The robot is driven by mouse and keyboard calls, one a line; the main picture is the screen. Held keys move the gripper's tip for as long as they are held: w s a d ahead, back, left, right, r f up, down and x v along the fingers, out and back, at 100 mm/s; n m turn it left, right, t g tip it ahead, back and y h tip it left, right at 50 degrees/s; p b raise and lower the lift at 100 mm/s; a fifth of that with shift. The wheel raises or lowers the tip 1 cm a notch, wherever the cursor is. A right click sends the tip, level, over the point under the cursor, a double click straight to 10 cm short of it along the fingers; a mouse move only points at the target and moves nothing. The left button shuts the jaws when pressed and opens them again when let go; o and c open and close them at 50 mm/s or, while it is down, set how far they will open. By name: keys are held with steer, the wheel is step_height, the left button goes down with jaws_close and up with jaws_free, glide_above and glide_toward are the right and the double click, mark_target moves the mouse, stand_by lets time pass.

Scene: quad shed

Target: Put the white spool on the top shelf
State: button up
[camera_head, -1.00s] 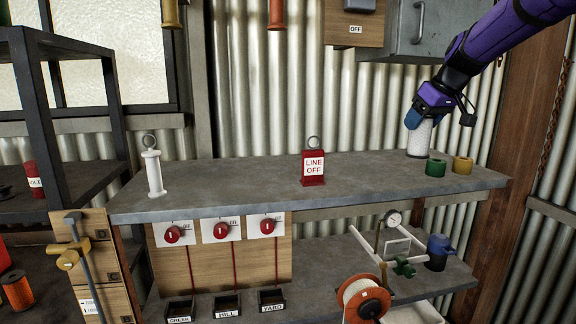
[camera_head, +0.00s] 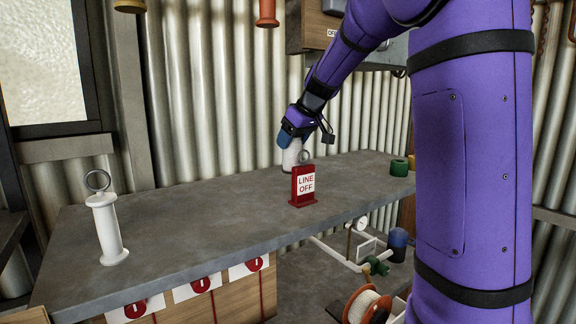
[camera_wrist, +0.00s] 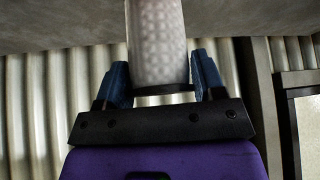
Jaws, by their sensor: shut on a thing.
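My gripper (camera_head: 290,141) is shut on a white dimpled cylinder (camera_head: 289,158), held upright over the bench behind the red LINE OFF block. The wrist view shows the cylinder (camera_wrist: 157,40) between the two blue fingers (camera_wrist: 160,75), its far end out of frame. I cannot tell whether its base touches the bench, or whether it is the spool named. A white flanged spool-shaped post (camera_head: 108,228) with a ring on top stands upright on the bench at left, apart from my gripper. A dark shelf (camera_head: 9,228) shows only partly at the left edge.
The red LINE OFF block (camera_head: 303,186) stands just in front of the held cylinder. A green ring (camera_head: 399,167) sits at the bench's far right. The grey bench (camera_head: 200,215) is clear between post and block. An orange reel (camera_head: 366,305) is below. My arm hides the right side.

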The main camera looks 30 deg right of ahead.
mark_target(293, 159)
steer(key=shift+f, duration=2.8)
steer(key=o, duration=1.1)
steer(key=shift+f, duration=0.1)
steer(key=shift+c, duration=0.2)
